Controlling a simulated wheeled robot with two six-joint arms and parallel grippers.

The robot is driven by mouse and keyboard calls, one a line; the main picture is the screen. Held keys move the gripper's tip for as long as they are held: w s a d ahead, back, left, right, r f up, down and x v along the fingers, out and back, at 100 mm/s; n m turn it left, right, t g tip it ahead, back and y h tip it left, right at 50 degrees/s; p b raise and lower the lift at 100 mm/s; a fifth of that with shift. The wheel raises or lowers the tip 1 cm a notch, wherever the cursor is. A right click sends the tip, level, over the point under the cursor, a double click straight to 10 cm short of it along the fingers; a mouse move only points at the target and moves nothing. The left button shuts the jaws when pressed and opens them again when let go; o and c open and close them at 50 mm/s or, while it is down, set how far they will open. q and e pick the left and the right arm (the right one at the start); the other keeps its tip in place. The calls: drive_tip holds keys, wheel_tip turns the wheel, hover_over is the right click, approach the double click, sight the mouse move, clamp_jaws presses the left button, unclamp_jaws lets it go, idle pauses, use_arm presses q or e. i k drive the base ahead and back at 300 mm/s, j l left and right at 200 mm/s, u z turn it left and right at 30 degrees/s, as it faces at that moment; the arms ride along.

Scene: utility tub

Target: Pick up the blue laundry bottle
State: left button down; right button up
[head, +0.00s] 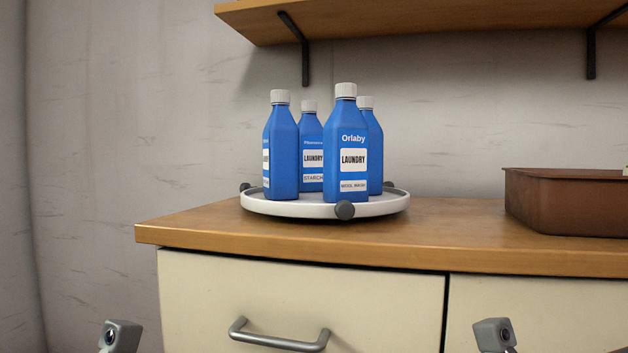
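Several blue laundry bottles with whitish caps stand upright, close together, on a round white turntable tray (290,209) on the wooden counter. The front one (346,125), labelled "Orlaby" and "LAUNDRY", is nearest and fully visible. One at the left (283,145) has its label turned aside. One behind in the middle (311,135) reads "LAUNDRY STARCH". One at the back right (374,135) is partly hidden by the front bottle. At the bottom edge only small grey parts of my two arms show, well below the bottles. The fingers of both grippers are out of frame.
The turntable has dark grey knobs (344,210) on its rim. A brown tub (567,203) stands at the counter's right. A wooden shelf (420,22) with dark brackets hangs above. The counter (455,237) is bare between turntable and tub. A drawer handle (279,341) sticks out below.

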sight(311, 143)
drive_tip(key=i+j+z, duration=0.1)
drive_tip(key=j+z, duration=0.2)
drive_tip(key=j, duration=0.3)
drive_tip(key=j+z, duration=0.3)
drive_tip(key=j, duration=0.3)
drive_tip(key=j+z, duration=0.3)
drive_tip(key=j, duration=0.3)
drive_tip(key=j+z, duration=0.3)
drive_tip(key=j, duration=0.3)
drive_tip(key=k+j+z, duration=0.3)
drive_tip(key=j, duration=0.3)
drive_tip(key=i, duration=0.1)
